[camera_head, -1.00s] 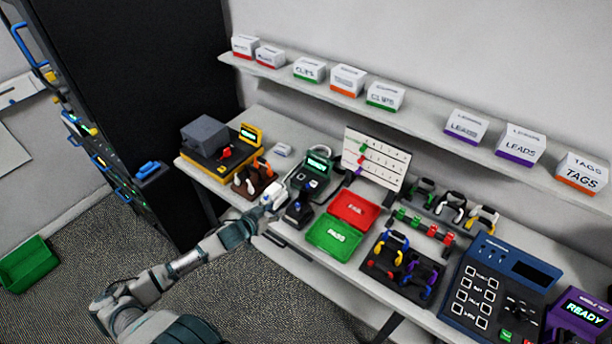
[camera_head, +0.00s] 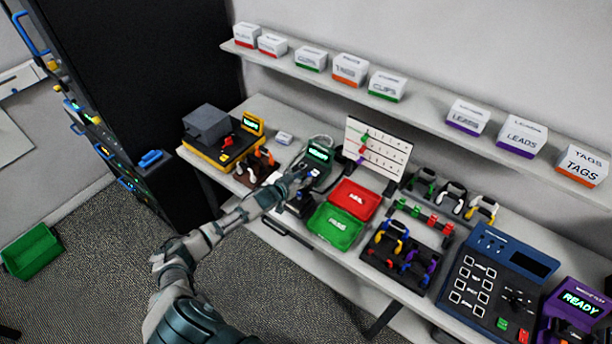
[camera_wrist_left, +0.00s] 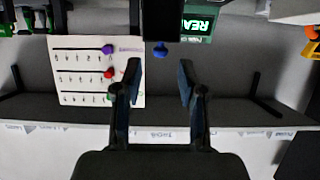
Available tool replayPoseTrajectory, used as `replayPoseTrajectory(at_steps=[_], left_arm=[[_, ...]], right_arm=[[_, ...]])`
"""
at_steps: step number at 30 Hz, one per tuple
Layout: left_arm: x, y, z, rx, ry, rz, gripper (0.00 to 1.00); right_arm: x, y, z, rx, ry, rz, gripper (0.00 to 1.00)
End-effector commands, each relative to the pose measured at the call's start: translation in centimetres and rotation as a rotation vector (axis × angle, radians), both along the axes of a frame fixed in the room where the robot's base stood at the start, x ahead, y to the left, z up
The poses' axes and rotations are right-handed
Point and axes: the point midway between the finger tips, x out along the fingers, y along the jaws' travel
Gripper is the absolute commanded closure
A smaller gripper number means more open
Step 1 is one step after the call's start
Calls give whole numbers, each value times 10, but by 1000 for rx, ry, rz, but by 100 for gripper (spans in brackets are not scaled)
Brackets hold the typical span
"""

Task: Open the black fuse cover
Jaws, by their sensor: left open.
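In the left wrist view, where the scene appears upside down, a black block (camera_wrist_left: 155,18) with a blue knob (camera_wrist_left: 160,50) shows at the top centre. It may be the fuse cover; I cannot tell for sure. My left gripper (camera_wrist_left: 159,72) is open, one finger on each side below the knob, with nothing between the fingertips. In the head view my left gripper (camera_head: 294,178) is over the bench beside the green tester (camera_head: 318,156), partly hiding it. A small black item (camera_head: 299,206) stands just below the gripper. My right gripper is not in view.
A red tray (camera_head: 355,198) and a green tray (camera_head: 335,226) lie right of the gripper. A white chart board (camera_head: 378,147) stands behind. A yellow-black device (camera_head: 222,152) is at the left. A shelf (camera_head: 420,112) with boxes runs above the bench.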

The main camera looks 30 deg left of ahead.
Motion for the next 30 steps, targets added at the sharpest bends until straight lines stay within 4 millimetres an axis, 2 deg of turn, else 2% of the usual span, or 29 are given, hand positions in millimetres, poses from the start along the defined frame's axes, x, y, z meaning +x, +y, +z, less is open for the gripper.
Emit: replayPoseTrajectory(at_steps=[1, 6, 18, 23, 30], left_arm=[[9, -1, -1, -1, -2, 1, 59], [26, 0, -11, -2, -1, 2, 59], [32, 0, -14, -2, -1, 1, 59], [32, -1, -14, -1, -1, 0, 99], [32, 0, -14, -1, -5, 1, 100]], right_arm=[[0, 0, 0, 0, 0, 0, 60], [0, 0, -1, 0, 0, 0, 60], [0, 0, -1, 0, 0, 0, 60], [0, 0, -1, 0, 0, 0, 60], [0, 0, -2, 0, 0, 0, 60]])
